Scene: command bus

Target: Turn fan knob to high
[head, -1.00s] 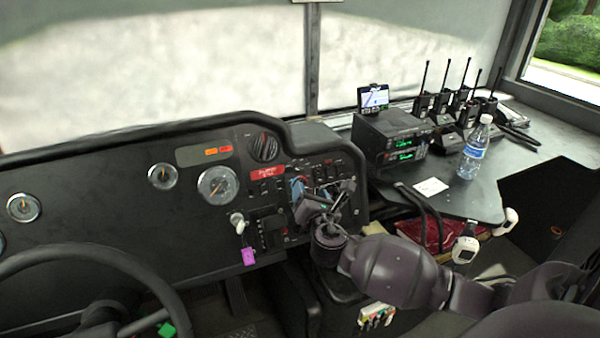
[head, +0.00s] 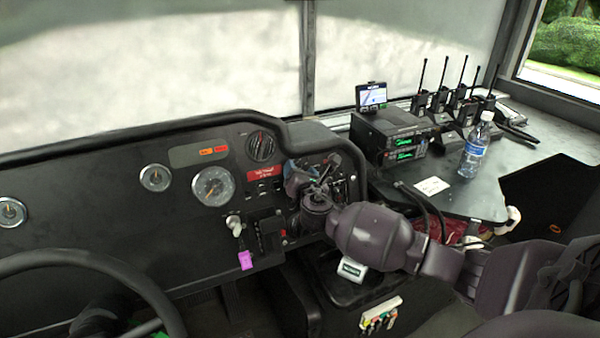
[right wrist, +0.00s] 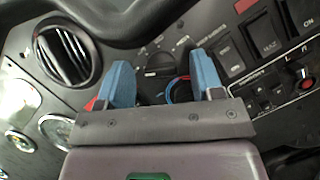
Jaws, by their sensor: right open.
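A black fan knob (right wrist: 160,65) with small markings around it sits on the dark panel in the right wrist view. My right gripper (right wrist: 163,76) is open, its two blue-padded fingers on either side of the knob area. I cannot tell whether the fingers touch the knob. A second control with a red and blue ring (right wrist: 178,89) shows partly, close to the right finger. In the head view my right gripper (head: 300,181) is at the right end of the dashboard and hides the knob. A dark shape with green at the lower left may be my left gripper; no fingers show.
A round air vent (right wrist: 66,55) lies left of the fingers and rocker switches (right wrist: 264,35) lie right. The steering wheel (head: 150,285) fills the lower left. A radio unit (head: 392,138), a water bottle (head: 474,152) and several handheld radios stand on the right shelf.

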